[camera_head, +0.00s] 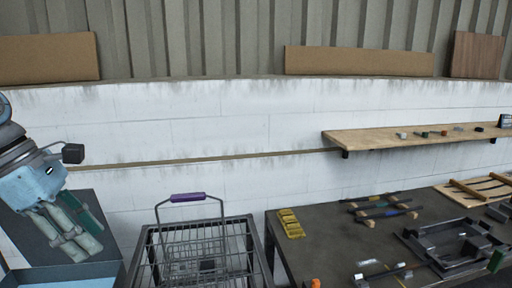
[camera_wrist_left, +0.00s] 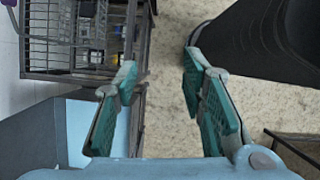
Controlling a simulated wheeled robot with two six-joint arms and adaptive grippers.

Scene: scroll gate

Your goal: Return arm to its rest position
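My left gripper (camera_head: 72,240) is at the left of the head view, pointing down in front of a dark grey panel with a light blue edge. In the left wrist view my left gripper (camera_wrist_left: 160,65) has its two green-padded fingers apart. Only bare floor shows between them, so it is open and empty. My right gripper does not show clearly in either view.
A wire cart (camera_head: 195,250) with a purple handle stands right of my left gripper, close in the wrist view (camera_wrist_left: 75,40). A dark workbench (camera_head: 330,235) holds tools and a grey tray (camera_head: 445,245). A wooden shelf (camera_head: 380,138) hangs on the wall.

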